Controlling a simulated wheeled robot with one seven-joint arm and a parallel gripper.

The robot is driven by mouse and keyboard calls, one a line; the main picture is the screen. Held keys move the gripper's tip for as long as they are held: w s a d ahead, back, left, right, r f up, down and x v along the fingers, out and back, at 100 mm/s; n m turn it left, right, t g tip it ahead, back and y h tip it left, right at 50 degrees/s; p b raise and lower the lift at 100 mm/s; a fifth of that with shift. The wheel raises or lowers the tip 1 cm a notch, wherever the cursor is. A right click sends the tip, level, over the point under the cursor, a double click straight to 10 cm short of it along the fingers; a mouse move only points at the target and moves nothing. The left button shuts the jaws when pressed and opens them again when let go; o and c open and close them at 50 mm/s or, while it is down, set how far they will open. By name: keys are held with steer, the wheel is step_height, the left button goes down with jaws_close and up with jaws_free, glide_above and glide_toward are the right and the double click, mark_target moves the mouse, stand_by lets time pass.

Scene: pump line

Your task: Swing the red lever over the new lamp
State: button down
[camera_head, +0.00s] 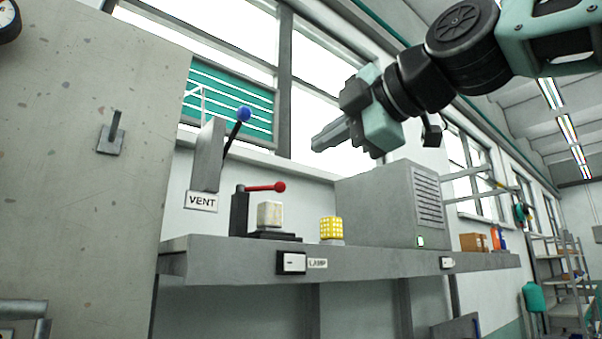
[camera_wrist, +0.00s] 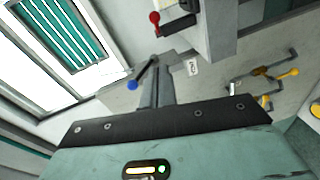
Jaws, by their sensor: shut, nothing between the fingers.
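The red lever (camera_head: 263,188) has a red ball knob and juts out level to the right from a dark post (camera_head: 239,214) on the shelf. A cream block-shaped lamp (camera_head: 270,214) sits on a black base (camera_head: 273,235) just below the lever bar in the picture. A yellow gridded lamp (camera_head: 331,228) stands to its right. I cannot tell which lamp is new. My gripper (camera_head: 318,146) is shut and empty, up and right of the lever and apart from it. In the wrist view the lever's red knob (camera_wrist: 154,17) shows at the top.
A VENT lever with a blue knob (camera_head: 243,114) stands left, above the red lever. A grey louvred box (camera_head: 390,205) fills the shelf to the right. A LAMP label (camera_head: 317,263) and a switch (camera_head: 291,262) are on the shelf's front edge. A concrete wall (camera_head: 90,180) stands at the left.

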steer(key=p, duration=0.8)
glide_toward(268, 187)
steer(key=r+x, duration=0.1)
steer(key=x, duration=0.3)
steer(key=shift+w+f, duration=0.1)
steer(key=shift+f, duration=0.4)
steer(key=shift+f+b, duration=0.2)
steer(key=shift+b, duration=0.55)
